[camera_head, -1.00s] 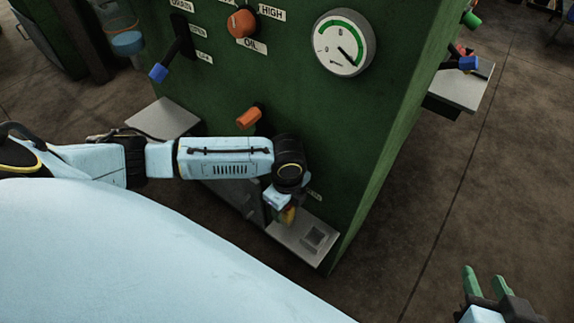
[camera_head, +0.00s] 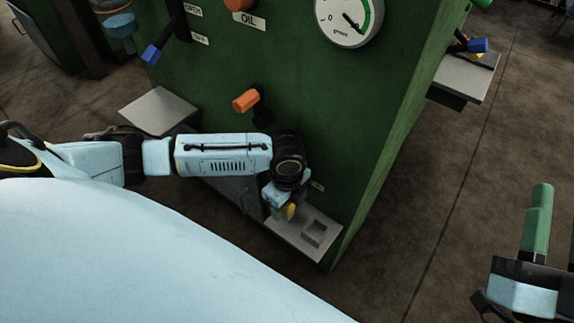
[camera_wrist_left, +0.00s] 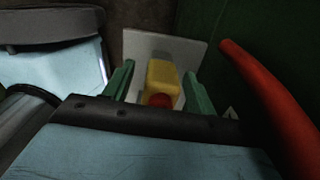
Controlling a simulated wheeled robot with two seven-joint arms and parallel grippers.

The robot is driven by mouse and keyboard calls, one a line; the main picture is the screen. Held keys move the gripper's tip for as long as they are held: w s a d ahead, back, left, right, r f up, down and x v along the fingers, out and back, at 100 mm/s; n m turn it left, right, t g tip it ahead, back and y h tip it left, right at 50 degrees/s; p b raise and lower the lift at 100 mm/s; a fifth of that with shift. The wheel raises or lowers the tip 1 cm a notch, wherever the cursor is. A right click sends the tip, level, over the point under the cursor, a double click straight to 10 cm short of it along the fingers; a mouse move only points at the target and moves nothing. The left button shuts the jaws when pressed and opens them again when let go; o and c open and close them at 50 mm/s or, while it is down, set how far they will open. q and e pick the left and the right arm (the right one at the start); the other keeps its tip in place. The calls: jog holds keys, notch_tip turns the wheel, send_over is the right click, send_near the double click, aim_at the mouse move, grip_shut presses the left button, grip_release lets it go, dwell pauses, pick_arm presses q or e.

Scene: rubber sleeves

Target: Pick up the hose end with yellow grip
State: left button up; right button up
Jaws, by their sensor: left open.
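The hose end's yellow grip (camera_wrist_left: 162,80) stands between the two green fingers of my left gripper (camera_wrist_left: 158,78) in the left wrist view. The fingers are open, with a gap visible on both sides of the grip. A red part (camera_wrist_left: 160,100) shows at its near end. In the head view, the yellow grip (camera_head: 289,211) is mostly hidden by my left gripper (camera_head: 283,207), above the grey shelf (camera_head: 322,252). My right gripper (camera_head: 556,212) is at the right edge, its green fingers apart and empty; one finger is mostly cut off.
A thick red hose (camera_wrist_left: 270,105) runs close beside the left gripper in the wrist view. The green machine (camera_head: 300,120) has an orange lever (camera_head: 245,101), a blue-tipped lever (camera_head: 152,55) and a gauge (camera_head: 347,18). Another grey shelf (camera_head: 160,110) is at left. Open floor lies right.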

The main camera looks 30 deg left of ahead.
pick_arm(q)
jog(key=shift+f, duration=0.1)
pick_arm(e)
jog(key=shift+s+r+t, duration=0.3)
jog(key=shift+r+t, duration=0.1)
jog(key=shift+r, duration=0.1)
pick_arm(q)
jog(key=shift+c, duration=0.2)
jog(key=c, duration=1.1)
jog(key=shift+o, duration=0.2)
pick_arm(e)
jog(key=shift+w+f, duration=0.1)
